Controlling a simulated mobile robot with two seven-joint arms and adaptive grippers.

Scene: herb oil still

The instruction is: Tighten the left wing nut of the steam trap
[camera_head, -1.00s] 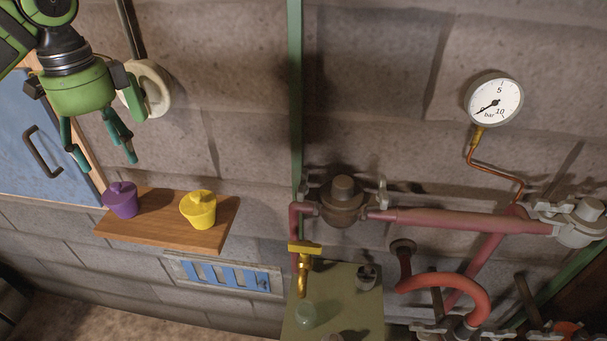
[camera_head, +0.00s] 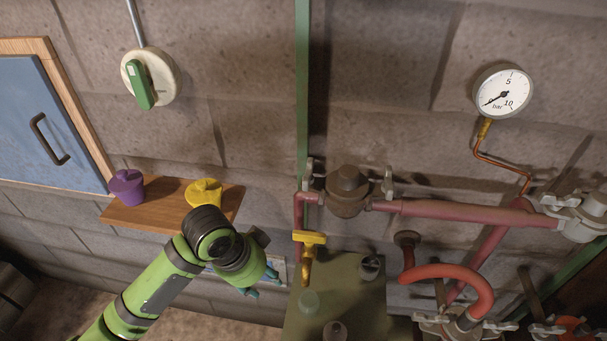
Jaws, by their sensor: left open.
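The steam trap is most likely the round grey-brown body (camera_head: 348,192) on the red pipe, right of the green post. A grey wing nut (camera_head: 309,170) stands at its left side and another wing nut (camera_head: 388,182) at its right. How tight either one is cannot be told. My left gripper (camera_head: 262,283) is below and left of the trap, low in front of the wall vent. Its teal fingertips show partly behind its green body; it is open, apart from the wing nuts, and I see nothing held. My right gripper is out of view.
A yellow tap (camera_head: 309,240) hangs under the trap above a green tank top (camera_head: 350,285). A shelf (camera_head: 150,214) holds a purple pot (camera_head: 127,187) and a yellow pot (camera_head: 204,192). A pressure gauge (camera_head: 503,92) and a curved red pipe (camera_head: 478,285) are at right.

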